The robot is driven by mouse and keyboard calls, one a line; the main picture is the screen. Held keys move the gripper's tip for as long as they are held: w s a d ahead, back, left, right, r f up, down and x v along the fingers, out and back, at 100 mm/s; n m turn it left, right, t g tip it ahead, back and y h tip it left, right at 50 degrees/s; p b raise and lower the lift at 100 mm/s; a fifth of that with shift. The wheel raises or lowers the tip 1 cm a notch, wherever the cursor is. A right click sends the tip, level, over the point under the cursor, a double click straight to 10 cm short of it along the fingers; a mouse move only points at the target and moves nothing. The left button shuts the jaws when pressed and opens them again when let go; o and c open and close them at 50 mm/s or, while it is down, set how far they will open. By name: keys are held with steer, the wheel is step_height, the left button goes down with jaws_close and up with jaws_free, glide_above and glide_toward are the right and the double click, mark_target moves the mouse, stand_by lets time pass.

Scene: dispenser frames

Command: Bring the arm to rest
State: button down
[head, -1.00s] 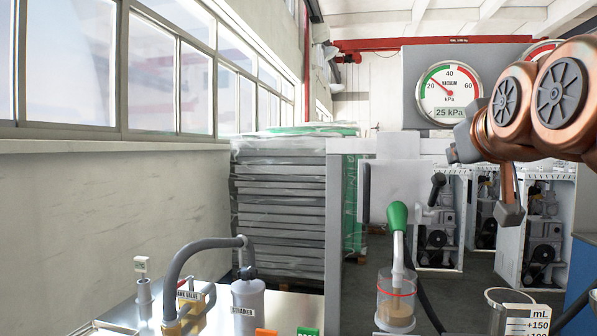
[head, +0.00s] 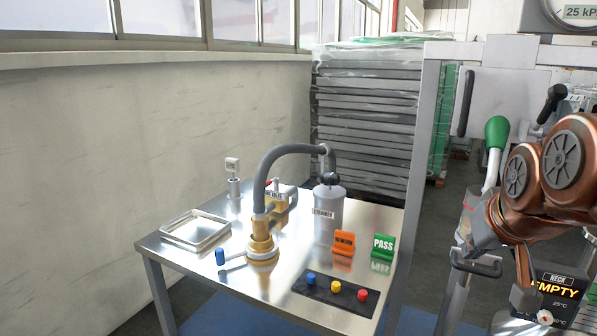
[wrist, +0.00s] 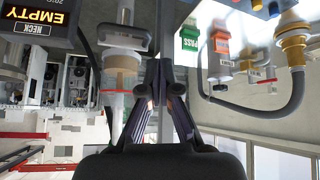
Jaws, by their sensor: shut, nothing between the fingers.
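My arm (head: 540,180), with its copper-coloured joints, is bent at the right of the head view, above and beside the floor area right of the steel table. In the wrist view my gripper (wrist: 158,82) is shut, its two dark fingers meeting at the tips with nothing between them. Beyond the fingers, the wrist view shows the clear cylinder (wrist: 124,72) with tan contents to their left. I cannot make out the fingertips clearly in the head view.
The steel table (head: 205,270) holds a tray (head: 195,229), a brass valve (head: 262,243) with a hose, a strainer (head: 328,212), a green PASS sign (head: 383,246), an orange sign (head: 344,243) and a button panel (head: 325,292). An EMPTY display (head: 560,284) stands near my arm.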

steer(key=s+a+f+g+y, duration=0.1)
steer(key=s+a+f+g, duration=0.2)
steer(key=s+f, duration=0.35)
steer(key=s+a+f+g, duration=0.3)
steer(key=s+a+f, duration=0.1)
steer(key=f, duration=0.6)
steer(key=s+a+f+n+g, duration=0.15)
steer(key=s+f+g, duration=0.25)
steer(key=s+f, duration=0.6)
step_height(320, 180, up, 18)
steer(key=s+p, duration=0.1)
steer(key=p, duration=1.3)
steer(key=shift+s+a+f+t, duration=0.15)
steer(key=shift+a+f+t, duration=0.05)
steer(key=shift+a+t, duration=0.1)
